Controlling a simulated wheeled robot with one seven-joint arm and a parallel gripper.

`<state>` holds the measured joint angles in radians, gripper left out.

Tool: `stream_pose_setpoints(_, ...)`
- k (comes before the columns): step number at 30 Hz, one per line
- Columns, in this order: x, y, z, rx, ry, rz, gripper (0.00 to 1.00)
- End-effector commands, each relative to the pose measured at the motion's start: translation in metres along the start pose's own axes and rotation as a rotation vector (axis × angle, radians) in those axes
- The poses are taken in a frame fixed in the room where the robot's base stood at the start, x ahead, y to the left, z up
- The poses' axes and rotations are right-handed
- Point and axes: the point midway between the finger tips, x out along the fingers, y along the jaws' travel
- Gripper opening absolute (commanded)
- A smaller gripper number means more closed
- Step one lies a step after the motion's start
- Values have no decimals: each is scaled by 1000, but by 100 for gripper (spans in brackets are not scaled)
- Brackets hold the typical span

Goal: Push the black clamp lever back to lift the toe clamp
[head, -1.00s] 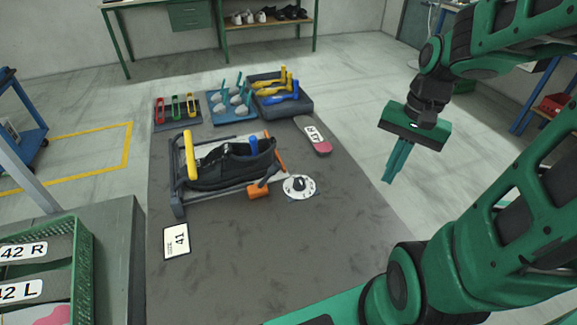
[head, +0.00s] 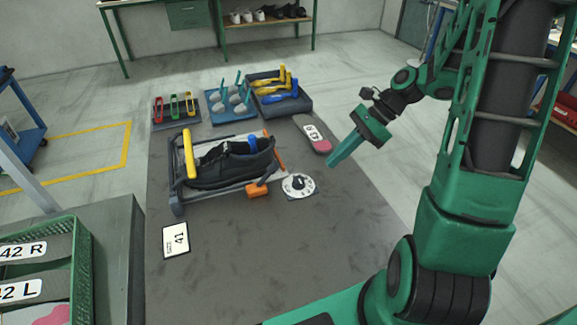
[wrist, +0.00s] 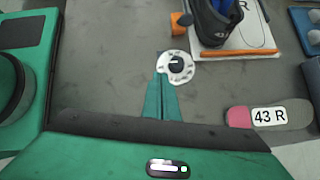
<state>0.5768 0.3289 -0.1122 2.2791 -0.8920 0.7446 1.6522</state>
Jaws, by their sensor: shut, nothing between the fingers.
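A black shoe (head: 225,167) lies in a grey fixture frame (head: 178,197) on the dark table, with a yellow bar (head: 190,154) across its left end. At the frame's right front is an orange block (head: 257,191) with a thin dark bar beside it; I cannot tell for sure whether this bar is the clamp lever. The toe clamp is not clear to me. My gripper (head: 332,162) is shut and empty, above the table to the right of the fixture, apart from it. In the wrist view its fingers (wrist: 161,78) point toward a white dial (wrist: 177,66).
The dial (head: 298,186) and a pink-and-grey sole marked 43 R (head: 318,140) lie right of the fixture. Trays of coloured tools (head: 281,99) stand behind. A 41 card (head: 175,239) lies in front. A green crate (head: 78,270) is at left. The table's front right is clear.

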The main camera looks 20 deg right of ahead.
Motion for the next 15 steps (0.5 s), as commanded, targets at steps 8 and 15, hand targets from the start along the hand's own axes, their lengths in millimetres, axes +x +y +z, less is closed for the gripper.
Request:
stream_pose_setpoints(8, 11, -20, 4, 216, -158, 14, 0)
stream_pose_setpoints(15, 13, -26, 6, 281, -207, 22, 0)
